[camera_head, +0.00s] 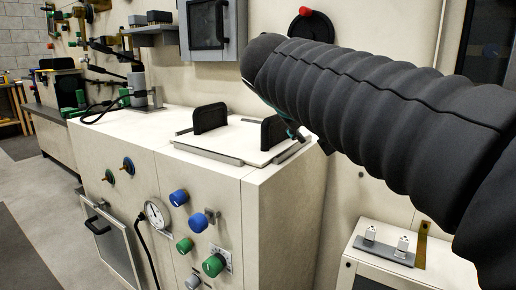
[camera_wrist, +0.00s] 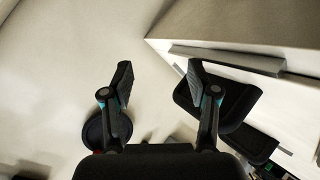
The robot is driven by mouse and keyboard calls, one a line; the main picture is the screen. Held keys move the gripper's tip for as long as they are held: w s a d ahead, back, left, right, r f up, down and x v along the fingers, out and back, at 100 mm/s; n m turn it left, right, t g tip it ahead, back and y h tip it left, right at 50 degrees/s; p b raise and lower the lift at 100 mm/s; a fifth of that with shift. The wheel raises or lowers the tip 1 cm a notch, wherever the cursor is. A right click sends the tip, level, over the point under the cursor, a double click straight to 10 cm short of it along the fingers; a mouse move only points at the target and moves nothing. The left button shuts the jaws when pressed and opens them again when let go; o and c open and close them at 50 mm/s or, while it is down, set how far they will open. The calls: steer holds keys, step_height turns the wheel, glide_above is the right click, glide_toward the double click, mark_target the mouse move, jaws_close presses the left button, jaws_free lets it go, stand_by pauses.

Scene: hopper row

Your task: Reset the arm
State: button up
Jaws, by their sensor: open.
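My arm, in a black ribbed cover, reaches from the right edge across the upper right of the head view. Its gripper end is mostly hidden there. In the wrist view my gripper (camera_wrist: 160,85) is open, with its two black fingers apart and nothing between them. A pale wall or panel fills the space beyond the fingertips.
A cream cabinet (camera_head: 245,195) stands below the arm, with a white lid (camera_head: 232,134) with two black handles (camera_head: 210,118) on top. Its front has knobs (camera_head: 214,265) and a gauge (camera_head: 157,213). A grey wall box (camera_head: 212,28) hangs behind. Floor is open at left.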

steer(key=s+d+f+m+g+y, duration=0.2)
steer(key=s+f, duration=0.9)
steer(key=f, duration=0.2)
steer(key=s+d+f+m+g+y, duration=0.1)
steer(key=s+d+f+g+y, duration=0.1)
steer(key=s+f, duration=0.9)
step_height(320, 180, down, 3)
steer(key=shift+s+d+r+m+y, duration=0.1)
steer(key=shift+s+d+m+y, duration=0.3)
steer(key=shift+y, duration=0.3)
steer(key=shift+w+d, duration=0.1)
